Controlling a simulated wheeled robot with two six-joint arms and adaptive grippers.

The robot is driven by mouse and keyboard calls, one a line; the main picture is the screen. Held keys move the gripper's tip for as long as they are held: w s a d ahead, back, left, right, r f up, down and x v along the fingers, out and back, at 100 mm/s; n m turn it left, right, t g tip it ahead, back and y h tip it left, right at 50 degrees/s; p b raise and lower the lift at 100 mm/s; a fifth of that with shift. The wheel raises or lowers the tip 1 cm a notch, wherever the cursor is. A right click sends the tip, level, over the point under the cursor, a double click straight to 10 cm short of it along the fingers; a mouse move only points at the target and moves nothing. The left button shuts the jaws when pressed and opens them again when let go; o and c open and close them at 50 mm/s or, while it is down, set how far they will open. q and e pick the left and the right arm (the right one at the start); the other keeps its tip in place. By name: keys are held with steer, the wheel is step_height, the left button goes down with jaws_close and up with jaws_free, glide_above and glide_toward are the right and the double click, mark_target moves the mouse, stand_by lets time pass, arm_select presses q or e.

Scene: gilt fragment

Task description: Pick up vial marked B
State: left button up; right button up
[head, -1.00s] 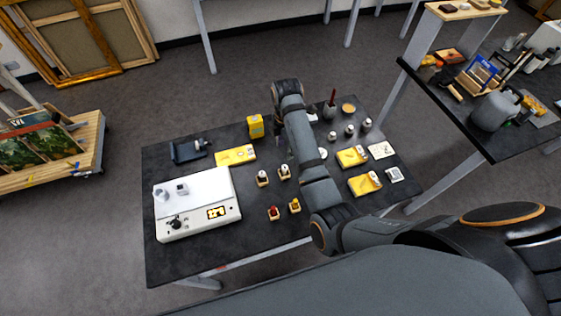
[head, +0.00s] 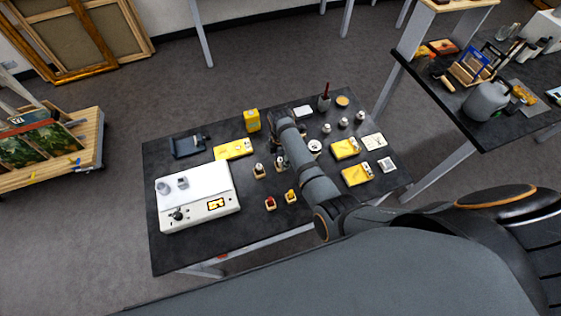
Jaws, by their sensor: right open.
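Several small vials stand in wooden holders on the dark table: one with a pale top (head: 259,171), one with a red top (head: 270,203) and one with a yellow top (head: 291,196). Another vial (head: 281,165) stands right under my right gripper and is partly covered by it. The letters are too small to read, so I cannot tell which vial is B. My right gripper (head: 279,157) points down, open, largely hidden by my arm. I cannot tell whether its fingers are around or above that vial. My left gripper is not in view.
A white instrument (head: 195,197) takes up the table's left side. A yellow box (head: 252,120), a yellow card (head: 234,149) and a dark tray (head: 189,145) are behind. Yellow packs (head: 345,149), white-topped bottles (head: 343,122) and a round dish (head: 314,146) lie right of my arm.

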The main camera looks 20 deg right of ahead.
jaws_close()
steer(key=shift+w+r, duration=0.1)
stand_by(0.3)
